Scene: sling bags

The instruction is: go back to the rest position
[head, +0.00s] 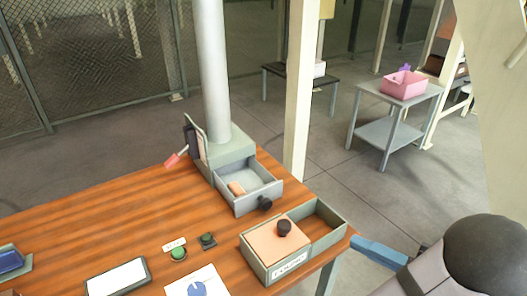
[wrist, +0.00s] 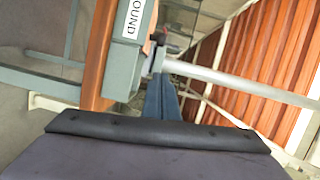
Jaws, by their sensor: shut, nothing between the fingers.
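My gripper (head: 362,246) shows in the head view as blue fingers at the lower right, just beyond the table's right corner. It is shut and empty. In the wrist view the blue fingers (wrist: 160,92) lie together, beside the end of a grey-green box (wrist: 122,65) and apart from it as far as I can tell. My dark rounded wrist and grey arm fill the lower right of the head view.
The wooden table (head: 120,220) holds an open drawer unit (head: 232,150) with a small item inside. The labelled box (head: 262,262) with a knobbed lid (head: 275,243) stands near the right corner. Green buttons (head: 178,254) lie left. A pink bin (head: 404,86) sits on a far cart.

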